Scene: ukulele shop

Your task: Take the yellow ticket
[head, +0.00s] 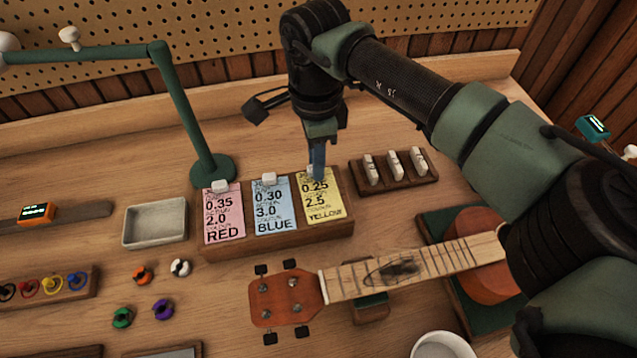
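The yellow ticket (323,203) stands at the right end of a wooden holder (290,242), printed 0.25, 2.5 and YELLOW. Beside it in the same holder are the blue ticket (272,207) and the red ticket (223,215) at the left. Each of those two has a white tab on top. My gripper (317,172) points down at the top edge of the yellow ticket and covers most of its tab. Whether the fingers are open or shut on the tab cannot be made out.
A ukulele (400,268) lies in front of the holder, its headstock close by. A rack (394,172) with white pieces stands to the right. A green lamp stand (211,168) rises behind the red ticket. A grey tray (155,224) sits at the left. A white cup (442,346) is at the front.

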